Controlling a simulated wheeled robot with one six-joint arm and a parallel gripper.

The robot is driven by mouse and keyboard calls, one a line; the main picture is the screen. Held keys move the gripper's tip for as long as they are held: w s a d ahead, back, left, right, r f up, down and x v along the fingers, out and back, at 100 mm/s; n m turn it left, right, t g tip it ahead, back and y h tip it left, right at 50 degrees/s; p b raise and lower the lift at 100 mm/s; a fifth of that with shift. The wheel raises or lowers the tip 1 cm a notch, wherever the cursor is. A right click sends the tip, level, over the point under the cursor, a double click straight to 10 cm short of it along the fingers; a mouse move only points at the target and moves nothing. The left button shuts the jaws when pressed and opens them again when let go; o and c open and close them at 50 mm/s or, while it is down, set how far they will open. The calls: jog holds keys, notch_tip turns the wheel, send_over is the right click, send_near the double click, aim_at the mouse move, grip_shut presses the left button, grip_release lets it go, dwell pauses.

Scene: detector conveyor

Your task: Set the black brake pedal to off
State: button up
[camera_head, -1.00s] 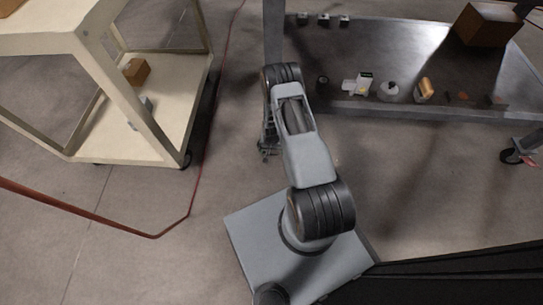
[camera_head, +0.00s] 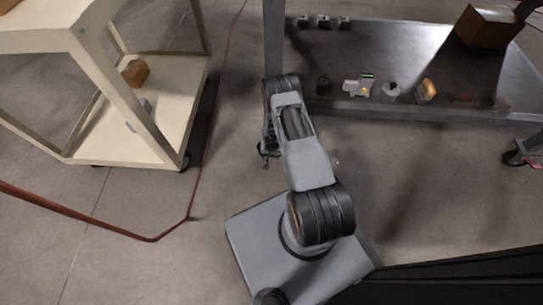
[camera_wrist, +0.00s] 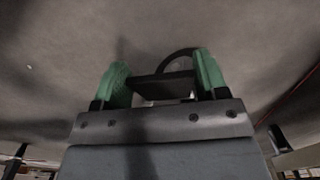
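The black brake pedal (camera_wrist: 162,85) is a flat dark plate in the wrist view, in front of a dark caster wheel (camera_wrist: 182,56). My gripper (camera_wrist: 162,76) has two green fingertips set wide apart, one on each side of the pedal. The fingers are open, and I cannot tell whether either touches it. In the head view, a caster (camera_head: 264,150) stands at the foot of the grey cart's near left post, beside the end of my arm. My gripper and the pedal are mostly hidden behind my arm there.
The grey cart's lower shelf (camera_head: 400,113) holds several small items and a brown box (camera_head: 488,27). Another caster (camera_head: 515,157) is at its right end. A cream cart (camera_head: 170,115) stands left, with a red cable (camera_head: 200,165) on the floor between. Bare floor lies in front.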

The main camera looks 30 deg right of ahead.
jog(key=c, duration=0.8)
jog(key=shift+w+d+r+g+b, duration=0.1)
jog(key=shift+g+b, duration=0.2)
jog(key=shift+b, duration=0.05)
jog(key=shift+w+r, duration=0.1)
jog(key=shift+r, duration=0.15)
jog(key=o, duration=1)
jog(key=shift+r+y, duration=0.1)
jog(key=shift+y, duration=0.2)
jog(key=shift+o, duration=1.4)
notch_tip(320, 180, up, 14)
jog(key=w+p, duration=0.1)
jog(key=p, duration=0.4)
jog(key=shift+d+f, duration=0.2)
jog(key=shift+d, duration=0.1)
